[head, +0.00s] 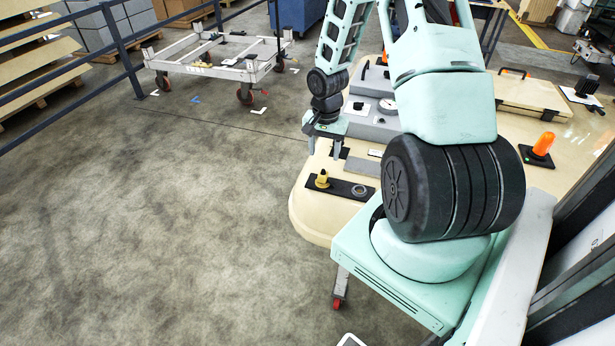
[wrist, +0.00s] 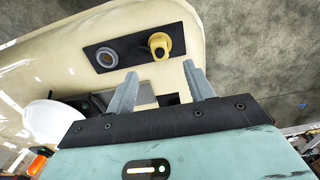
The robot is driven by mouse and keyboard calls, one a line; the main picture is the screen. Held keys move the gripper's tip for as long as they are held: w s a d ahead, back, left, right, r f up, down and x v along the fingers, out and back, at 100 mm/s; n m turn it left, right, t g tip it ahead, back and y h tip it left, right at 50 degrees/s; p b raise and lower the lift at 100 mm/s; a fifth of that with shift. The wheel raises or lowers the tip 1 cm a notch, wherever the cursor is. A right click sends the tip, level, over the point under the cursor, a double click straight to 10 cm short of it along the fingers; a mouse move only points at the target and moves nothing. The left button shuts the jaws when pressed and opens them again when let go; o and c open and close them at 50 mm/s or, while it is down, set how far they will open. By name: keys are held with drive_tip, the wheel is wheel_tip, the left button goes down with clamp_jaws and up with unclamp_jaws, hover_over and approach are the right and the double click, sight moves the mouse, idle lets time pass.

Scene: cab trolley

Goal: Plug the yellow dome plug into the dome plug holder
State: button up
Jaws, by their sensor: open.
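The yellow dome plug (head: 322,178) stands upright on the left part of a black plate at the near-left end of the cream cab panel. It also shows in the wrist view (wrist: 160,44). The dome plug holder, a grey ring (head: 358,190) with a dark opening, is on the same plate to the plug's right; in the wrist view the ring (wrist: 107,57) is left of the plug. My gripper (head: 325,143) is open and empty, above the panel and behind the plug. In the wrist view its two grey fingers (wrist: 161,88) point toward the plate, apart from both things.
The cream panel (head: 310,212) carries a grey box with a gauge (head: 387,106) behind the plate. An orange dome (head: 544,143) stands on a dark base at the right. A pale trolley (head: 215,62) is on the floor at the back left. Floor left of the panel is clear.

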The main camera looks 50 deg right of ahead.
sight(323, 173)
drive_tip(key=shift+f, duration=0.1)
wheel_tip(323, 173, down, 9)
drive_tip(key=b, duration=0.7)
idle(1.3)
clamp_jaws()
drive_tip(key=shift+r+p, duration=2.3)
drive_tip(key=shift+r, duration=0.85)
drive_tip(key=s+d+b, duration=0.1)
drive_tip(key=s+d, duration=0.3)
drive_tip(key=s, duration=0.6)
drive_tip(key=shift+s+d+r+b, duration=0.25)
drive_tip(key=shift+s+r+b, duration=0.05)
drive_tip(key=shift+r, duration=0.15)
